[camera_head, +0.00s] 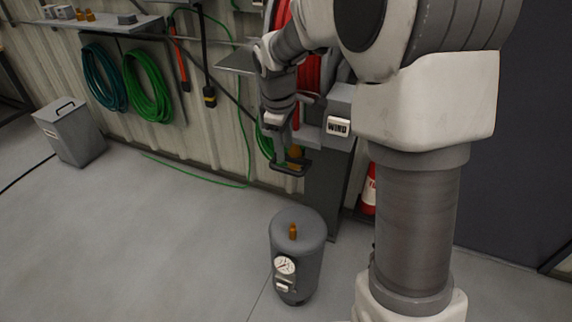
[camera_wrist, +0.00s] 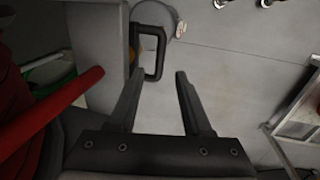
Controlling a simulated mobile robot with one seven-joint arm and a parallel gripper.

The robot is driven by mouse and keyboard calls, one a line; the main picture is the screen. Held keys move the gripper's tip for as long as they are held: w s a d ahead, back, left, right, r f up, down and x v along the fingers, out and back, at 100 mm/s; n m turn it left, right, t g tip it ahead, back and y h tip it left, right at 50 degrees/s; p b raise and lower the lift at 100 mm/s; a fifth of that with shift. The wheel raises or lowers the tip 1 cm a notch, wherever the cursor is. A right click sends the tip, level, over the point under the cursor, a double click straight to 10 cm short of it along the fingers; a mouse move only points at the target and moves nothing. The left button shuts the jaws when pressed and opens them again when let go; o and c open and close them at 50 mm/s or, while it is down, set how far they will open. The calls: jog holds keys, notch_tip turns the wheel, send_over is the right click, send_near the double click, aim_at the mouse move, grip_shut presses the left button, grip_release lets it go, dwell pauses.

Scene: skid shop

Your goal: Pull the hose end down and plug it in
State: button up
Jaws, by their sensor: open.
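A dark D-shaped handle (camera_wrist: 151,76) hangs close to my gripper, with an orange-brass piece (camera_head: 295,152) beside it. This looks like the hose end, but the join is hidden. The red hose (camera_wrist: 55,112) runs along the left of the wrist view. My gripper (camera_wrist: 156,78) is open and empty. Its fingertips are apart, with the handle just beyond them, nearer the left finger. A grey upright tank (camera_head: 297,262) stands on the floor below, with a brass fitting (camera_head: 293,231) on top and a round gauge (camera_head: 285,266) on its side.
A red hose reel (camera_head: 308,72) is behind my arm, above a grey stand (camera_head: 324,190). Green hose coils (camera_head: 147,88) hang on the wall. A grey bin (camera_head: 70,133) stands at left, a red extinguisher (camera_head: 369,190) at right. The floor around the tank is clear.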

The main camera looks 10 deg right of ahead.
aim_at(287, 169)
jog(key=f, duration=0.5)
jog(key=w+f, duration=0.1)
jog(key=f, duration=0.1)
jog(key=shift+w+d+f, duration=0.1)
jog(key=shift+d+f, duration=0.25)
jog(key=shift+d, duration=0.05)
grip_shut()
jog(key=shift+r, duration=0.1)
dwell(0.8)
